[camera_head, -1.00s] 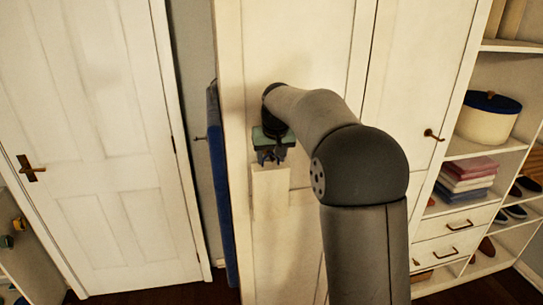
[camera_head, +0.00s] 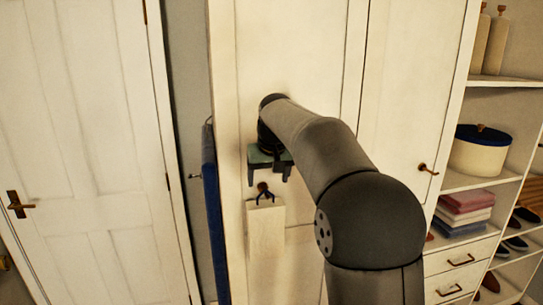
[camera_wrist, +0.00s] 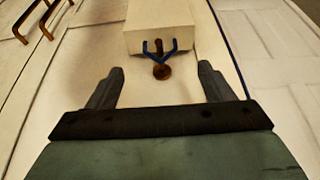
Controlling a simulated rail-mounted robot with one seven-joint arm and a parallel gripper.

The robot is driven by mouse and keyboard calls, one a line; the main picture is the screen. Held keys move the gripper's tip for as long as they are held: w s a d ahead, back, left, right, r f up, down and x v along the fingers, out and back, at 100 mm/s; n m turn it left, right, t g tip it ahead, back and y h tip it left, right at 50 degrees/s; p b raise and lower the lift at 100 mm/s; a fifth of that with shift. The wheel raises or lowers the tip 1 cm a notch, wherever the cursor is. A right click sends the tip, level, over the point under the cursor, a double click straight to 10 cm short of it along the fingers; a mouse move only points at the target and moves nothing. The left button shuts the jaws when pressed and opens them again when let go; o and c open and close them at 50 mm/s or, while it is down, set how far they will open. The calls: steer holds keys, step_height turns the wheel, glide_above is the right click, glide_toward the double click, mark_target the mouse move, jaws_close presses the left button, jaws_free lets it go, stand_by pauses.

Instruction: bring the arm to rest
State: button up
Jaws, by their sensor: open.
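My gripper (camera_head: 268,178) is open and empty, in front of the pale wardrobe (camera_head: 290,60). Its two dark fingers also show spread apart in the wrist view (camera_wrist: 160,72). A cream, box-like hanging thing (camera_head: 265,240) hangs by a dark blue loop from a round brown knob (camera_head: 263,187) on the wardrobe, just below my gripper. In the wrist view the cream thing (camera_wrist: 160,40) and the blue loop (camera_wrist: 160,49) lie beyond the fingertips, apart from them. My arm is raised and bent, and hides part of the wardrobe front.
Open shelves on the right hold a lidded basket (camera_head: 480,152), folded cloths (camera_head: 463,214) and shoes. A white door (camera_head: 75,120) stands at the left. A blue flat thing (camera_head: 213,215) hangs at the wardrobe's left side. Another wardrobe knob (camera_head: 428,169) is at the right.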

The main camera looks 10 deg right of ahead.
steer(key=v, duration=1)
steer(key=s+f+g+b, duration=0.2)
steer(key=s+f+g, duration=0.1)
steer(key=s+f, duration=2.7)
steer(key=s, duration=0.4)
steer(key=shift+g, duration=0.3)
steer(key=shift+s, duration=0.1)
steer(key=shift+c, duration=0.3)
